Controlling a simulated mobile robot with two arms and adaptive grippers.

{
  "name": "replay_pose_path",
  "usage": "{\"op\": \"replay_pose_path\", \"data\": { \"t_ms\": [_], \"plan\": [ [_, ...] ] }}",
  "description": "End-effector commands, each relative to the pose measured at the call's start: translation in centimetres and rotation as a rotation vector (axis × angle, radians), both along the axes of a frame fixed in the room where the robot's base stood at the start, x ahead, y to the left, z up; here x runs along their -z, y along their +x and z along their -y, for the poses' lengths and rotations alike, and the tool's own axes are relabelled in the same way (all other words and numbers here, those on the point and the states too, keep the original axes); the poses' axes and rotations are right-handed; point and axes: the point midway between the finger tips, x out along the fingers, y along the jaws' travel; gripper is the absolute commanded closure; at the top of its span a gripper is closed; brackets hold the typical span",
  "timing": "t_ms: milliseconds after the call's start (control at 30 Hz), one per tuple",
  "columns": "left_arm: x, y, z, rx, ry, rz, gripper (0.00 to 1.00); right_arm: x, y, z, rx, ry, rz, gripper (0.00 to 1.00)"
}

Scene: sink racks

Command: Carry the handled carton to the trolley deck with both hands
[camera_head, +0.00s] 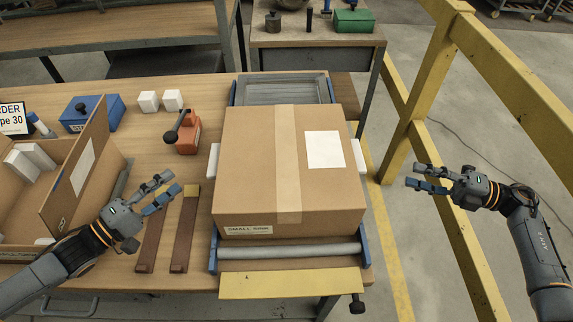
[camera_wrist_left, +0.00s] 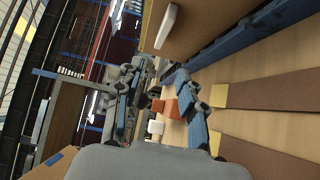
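The handled carton (camera_head: 255,165) is a closed brown box with tape down its top and a white label. It sits on a blue-framed roller stand (camera_head: 290,250) at the table's right end. White handles (camera_head: 213,160) stick out on its left and right sides. My left gripper (camera_head: 168,190) is open and empty, left of the carton and apart from it. Its fingers (camera_wrist_left: 160,95) also show in the left wrist view, with the carton's side and a white handle (camera_wrist_left: 167,27) above them. My right gripper (camera_head: 412,176) is open and empty, right of the carton. No trolley deck can be made out.
An open carton (camera_head: 85,170) with white boxes stands at the left. An orange tool (camera_head: 188,132), a blue box (camera_head: 92,113) and two brown strips (camera_head: 185,230) lie on the table. A yellow railing (camera_head: 425,90) runs behind my right gripper.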

Motion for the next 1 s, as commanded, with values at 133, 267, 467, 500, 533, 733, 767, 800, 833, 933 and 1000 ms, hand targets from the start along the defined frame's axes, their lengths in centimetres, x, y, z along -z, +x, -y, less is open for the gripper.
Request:
{"op": "replay_pose_path", "data": {
  "t_ms": [133,267,467,500,533,733,767,800,833,933,1000],
  "plan": [
    [-0.3,1.8,1.3,0.000,-0.003,0.007,0.60,-0.1,0.5,-2.1,-0.002,0.004,0.002,0.60],
    [-0.2,3.5,2.5,-0.001,-0.003,0.006,0.60,-0.1,1.0,-4.1,-0.002,0.004,0.002,0.60],
    [-0.3,6.2,4.6,0.000,-0.003,0.005,0.60,-0.1,1.9,-7.4,-0.003,0.005,0.002,0.60],
    [-0.2,6.7,5.0,0.000,-0.003,0.006,0.60,-0.1,2.0,-8.1,-0.002,0.004,0.001,0.60],
    [-0.2,7.1,5.3,0.000,-0.003,0.005,0.60,-0.1,2.2,-8.5,-0.002,0.004,0.001,0.60],
    [-0.1,9.2,6.9,0.000,-0.002,0.003,0.60,-0.1,2.9,-11.1,-0.001,0.003,0.001,0.60],
    [-0.1,9.4,7.1,-0.001,-0.002,0.003,0.60,-0.1,2.9,-11.4,-0.001,0.002,0.001,0.60],
    [-0.1,9.7,7.2,-0.001,-0.002,0.002,0.60,-0.1,3.0,-11.7,-0.001,0.002,0.000,0.60],
    [-0.1,9.8,7.4,0.000,-0.001,0.002,0.60,-0.1,3.1,-11.8,-0.001,0.002,0.000,0.60],
    [0.0,10.1,7.6,0.000,0.000,0.000,0.60,-0.1,3.2,-12.2,0.000,0.001,-0.001,0.60],
    [0.0,10.2,7.7,0.000,-0.001,-0.001,0.60,0.0,3.2,-12.3,0.000,0.001,-0.001,0.60]
  ]
}}
